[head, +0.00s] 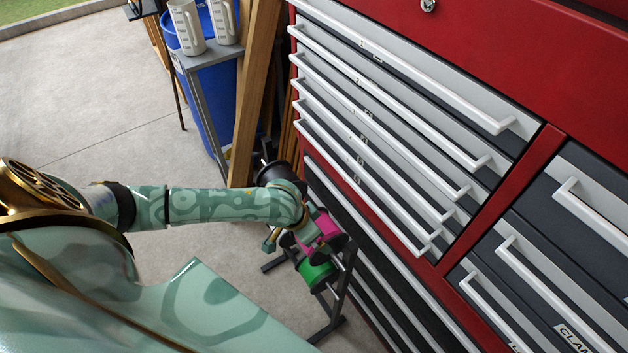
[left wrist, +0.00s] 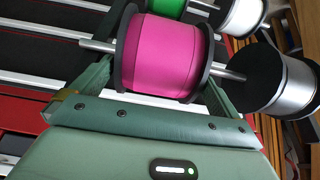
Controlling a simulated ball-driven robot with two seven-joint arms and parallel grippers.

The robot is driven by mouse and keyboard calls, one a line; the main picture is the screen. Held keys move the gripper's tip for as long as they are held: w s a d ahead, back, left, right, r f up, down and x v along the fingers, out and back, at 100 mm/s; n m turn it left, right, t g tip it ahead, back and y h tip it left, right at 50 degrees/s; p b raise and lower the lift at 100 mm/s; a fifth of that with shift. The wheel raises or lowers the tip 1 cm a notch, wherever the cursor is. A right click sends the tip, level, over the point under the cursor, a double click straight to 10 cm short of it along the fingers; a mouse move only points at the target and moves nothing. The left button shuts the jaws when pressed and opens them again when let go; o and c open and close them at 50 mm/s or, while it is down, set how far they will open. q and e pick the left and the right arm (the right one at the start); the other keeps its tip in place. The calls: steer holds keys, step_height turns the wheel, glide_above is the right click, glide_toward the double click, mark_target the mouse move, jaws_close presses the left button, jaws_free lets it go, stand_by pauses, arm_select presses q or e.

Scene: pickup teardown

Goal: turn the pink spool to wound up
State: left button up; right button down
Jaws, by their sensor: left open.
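The pink spool (head: 322,229) sits on a metal rod of a dark stand, beside the red tool chest. In the left wrist view the pink spool (left wrist: 155,52) is large, between two black end discs. My left gripper (head: 288,228) is at the spool in the head view, which it partly hides. In the left wrist view my left gripper (left wrist: 155,88) is open, with its fingers apart on either side of the spool's near part. I cannot tell whether they touch it. My right gripper is not in view.
A green spool (head: 316,272) hangs just below the pink one, and a silver-white spool (left wrist: 297,84) is beside it. Drawers with white handles (head: 380,150) stand close on the right. Timber (head: 252,90) and a blue bin (head: 205,95) are behind. Bare floor lies left.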

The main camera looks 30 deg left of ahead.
arm_select(q)
steer(key=shift+w+f, duration=0.2)
steer(key=shift+f, duration=0.25)
steer(key=c, duration=0.7)
steer(key=shift+s, duration=0.1)
